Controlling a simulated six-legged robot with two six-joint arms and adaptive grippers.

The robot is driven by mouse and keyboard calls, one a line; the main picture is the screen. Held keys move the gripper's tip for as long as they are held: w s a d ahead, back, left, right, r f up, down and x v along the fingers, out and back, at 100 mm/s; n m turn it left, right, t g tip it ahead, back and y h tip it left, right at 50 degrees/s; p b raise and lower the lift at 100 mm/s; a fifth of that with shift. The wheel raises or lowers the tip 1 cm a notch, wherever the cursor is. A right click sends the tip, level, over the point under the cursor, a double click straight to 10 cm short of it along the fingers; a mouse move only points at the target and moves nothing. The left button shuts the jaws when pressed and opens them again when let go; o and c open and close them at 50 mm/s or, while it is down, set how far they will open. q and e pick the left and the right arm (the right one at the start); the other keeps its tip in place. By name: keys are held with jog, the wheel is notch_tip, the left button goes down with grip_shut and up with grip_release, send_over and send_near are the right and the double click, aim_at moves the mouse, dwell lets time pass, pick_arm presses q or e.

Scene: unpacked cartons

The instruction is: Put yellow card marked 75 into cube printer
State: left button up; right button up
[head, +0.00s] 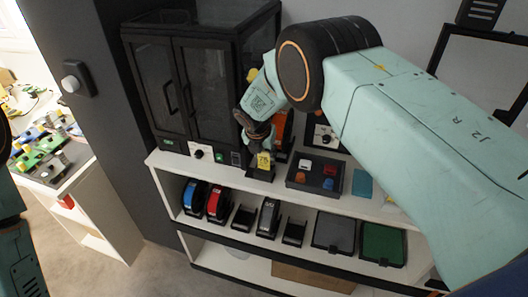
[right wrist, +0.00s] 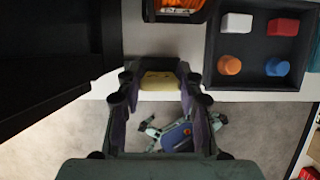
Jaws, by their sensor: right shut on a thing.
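The yellow card (head: 263,160) with dark digits, too small to read surely, hangs at the tip of my right gripper (head: 258,136). In the right wrist view the yellow card (right wrist: 160,81) sits between the fingertips of my right gripper (right wrist: 158,76), which is shut on it. In the head view a black stand (head: 260,174) shows just below the card; I cannot tell if they touch. A black box-shaped machine (head: 198,88) with two closed glass doors, perhaps the cube printer, stands left of the gripper. My left gripper is out of view.
A black tray (head: 314,184) with white, red, orange and blue pieces lies right of the card. An orange-filled black bin (right wrist: 180,8) is close ahead in the wrist view. The white shelf (head: 222,169) holds several holders on its lower level. My right arm hides the right side.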

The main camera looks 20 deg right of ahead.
jog(key=shift+f, duration=0.25)
jog(key=shift+f+b, duration=0.5)
jog(key=shift+f, duration=0.2)
jog(key=shift+f, duration=0.1)
jog(key=o, duration=0.9)
jog(key=shift+v, duration=6.05)
